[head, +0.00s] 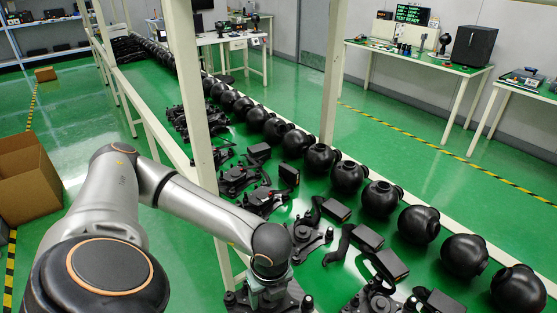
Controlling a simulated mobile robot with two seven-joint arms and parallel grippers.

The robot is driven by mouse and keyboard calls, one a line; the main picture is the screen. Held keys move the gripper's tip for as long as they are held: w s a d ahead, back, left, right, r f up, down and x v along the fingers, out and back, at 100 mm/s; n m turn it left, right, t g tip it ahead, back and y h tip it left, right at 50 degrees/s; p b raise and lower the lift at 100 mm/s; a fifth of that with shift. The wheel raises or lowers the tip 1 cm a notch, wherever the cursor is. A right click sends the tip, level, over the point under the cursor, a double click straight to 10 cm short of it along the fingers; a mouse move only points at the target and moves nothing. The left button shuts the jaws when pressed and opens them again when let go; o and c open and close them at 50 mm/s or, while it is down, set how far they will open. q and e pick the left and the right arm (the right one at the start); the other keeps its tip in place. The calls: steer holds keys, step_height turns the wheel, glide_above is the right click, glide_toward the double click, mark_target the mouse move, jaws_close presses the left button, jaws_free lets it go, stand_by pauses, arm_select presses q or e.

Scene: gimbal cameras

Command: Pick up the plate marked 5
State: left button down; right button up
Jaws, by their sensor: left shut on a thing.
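My left arm comes in from the left, and my left gripper (267,294) is at the bottom of the head view, pointing down. It is shut on a dark base plate (239,299) with small round knobs, partly hidden by the gripper and cut by the frame's lower edge. I cannot read a number on it, nor tell whether it is lifted. Similar black plates with arms lie beside and behind it, one (310,236) just beyond to the right. No mark 5 is legible on any of them. My right gripper is not in view.
A row of black spheres (380,198) runs along the right of the plates. White posts (190,80) and a rail (150,120) stand close to my left arm. A cardboard box (28,178) is at the left. Worktables (420,58) stand behind on open green floor.

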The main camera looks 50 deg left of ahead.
mark_target(246, 310)
arm_select(q)
steer(key=s, duration=0.5)
steer(key=shift+s+a+r, duration=0.1)
steer(key=shift+s+a, duration=0.1)
steer(key=shift+a, duration=0.05)
steer(key=shift+s, duration=0.75)
steer(key=shift+p, duration=0.35)
